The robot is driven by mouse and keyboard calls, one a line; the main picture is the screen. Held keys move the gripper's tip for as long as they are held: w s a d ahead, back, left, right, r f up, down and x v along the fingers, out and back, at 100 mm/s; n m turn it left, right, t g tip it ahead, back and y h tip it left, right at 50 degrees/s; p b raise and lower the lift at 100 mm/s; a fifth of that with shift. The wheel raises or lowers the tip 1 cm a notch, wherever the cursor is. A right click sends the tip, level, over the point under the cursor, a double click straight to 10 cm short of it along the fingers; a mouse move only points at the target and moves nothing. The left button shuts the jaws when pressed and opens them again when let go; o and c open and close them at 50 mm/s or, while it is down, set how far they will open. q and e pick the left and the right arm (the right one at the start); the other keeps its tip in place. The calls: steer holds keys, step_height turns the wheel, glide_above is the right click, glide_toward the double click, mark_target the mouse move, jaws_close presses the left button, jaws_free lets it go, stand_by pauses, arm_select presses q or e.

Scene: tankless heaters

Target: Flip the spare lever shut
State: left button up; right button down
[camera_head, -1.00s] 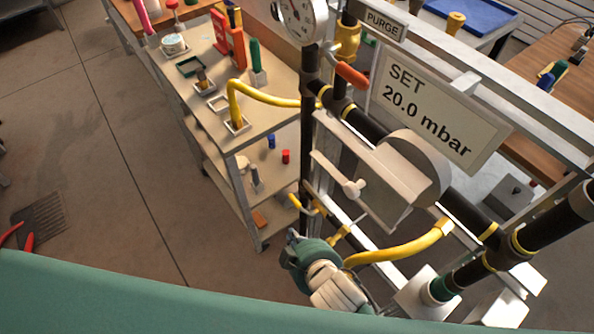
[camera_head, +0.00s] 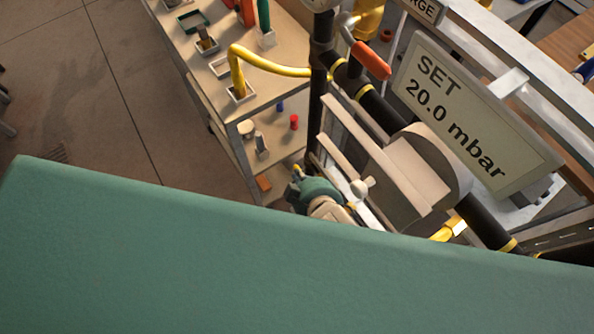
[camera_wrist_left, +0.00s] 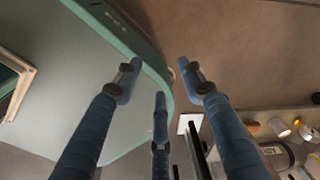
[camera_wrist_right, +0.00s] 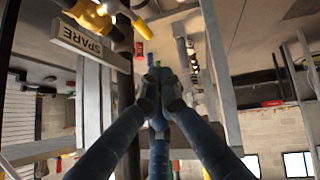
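The SPARE sign (camera_wrist_right: 80,38) shows at the upper left of the right wrist view, with a yellow valve fitting (camera_wrist_right: 92,16) just beside it. I cannot make out a spare lever clearly or tell its position. My right gripper (camera_wrist_right: 160,80) has its fingers drawn together, with nothing seen between them; the fitting is up and left of the fingertips in that view. In the head view the right gripper (camera_head: 298,184) is low beside the pipe frame, left of a pale knob (camera_head: 360,188), its fingers mostly hidden. My left gripper (camera_wrist_left: 160,80) has its fingers spread and empty, away from the frame.
An orange-red lever (camera_head: 371,60) sits on the pipe near the PURGE sign (camera_head: 424,8). The SET 20.0 mbar sign (camera_head: 470,115) and a grey boxed housing (camera_head: 415,170) crowd the frame. A workbench (camera_head: 215,110) stands left; open floor (camera_head: 90,90) lies beyond it.

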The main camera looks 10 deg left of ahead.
glide_toward(293, 167)
steer(key=w+a+r, duration=0.1)
steer(key=w+a, duration=0.1)
arm_select(q)
steer(key=shift+w+f+b, duration=0.25)
steer(key=shift+f+b, duration=0.15)
arm_select(e)
steer(key=shift+w+d+f, duration=0.1)
steer(key=shift+w+f, duration=0.15)
steer(key=shift+f, duration=0.8)
steer(key=shift+w+f, duration=0.25)
steer(key=shift+f, duration=0.85)
arm_select(q)
steer(key=shift+r, duration=0.1)
